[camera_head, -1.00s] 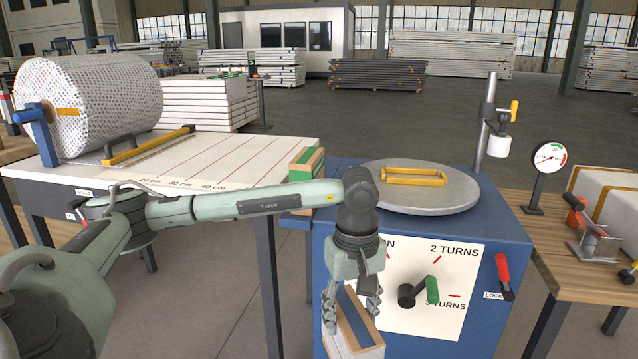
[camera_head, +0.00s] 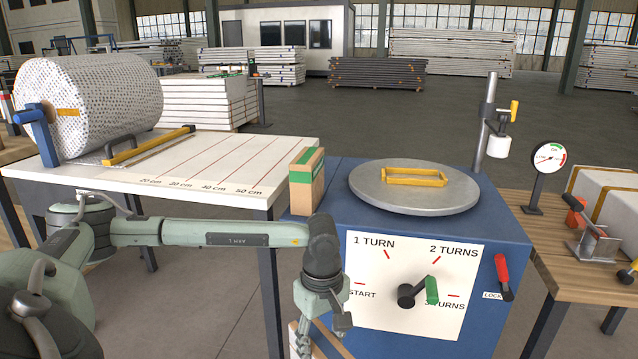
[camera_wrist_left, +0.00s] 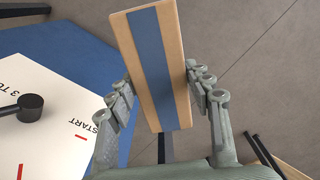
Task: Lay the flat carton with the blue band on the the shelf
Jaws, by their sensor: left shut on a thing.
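The carton with the blue band (camera_wrist_left: 156,70) is tan with a blue stripe along its length. My left gripper (camera_head: 318,318) is shut on it, with fingers on both long sides in the left wrist view. In the head view the gripper is low, in front of the blue cabinet's left edge, and only small tan parts of the carton (camera_head: 333,346) show at the bottom edge. I cannot clearly make out a shelf; a blue ledge at the cabinet's left side is partly covered by another carton. My right gripper is not in view.
A carton with a green band (camera_head: 307,181) stands upright at the cabinet's left. The blue cabinet (camera_head: 500,235) carries a round grey plate (camera_head: 365,187) and a dial with a green handle (camera_head: 432,290). A white measuring table (camera_head: 280,155) stands left.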

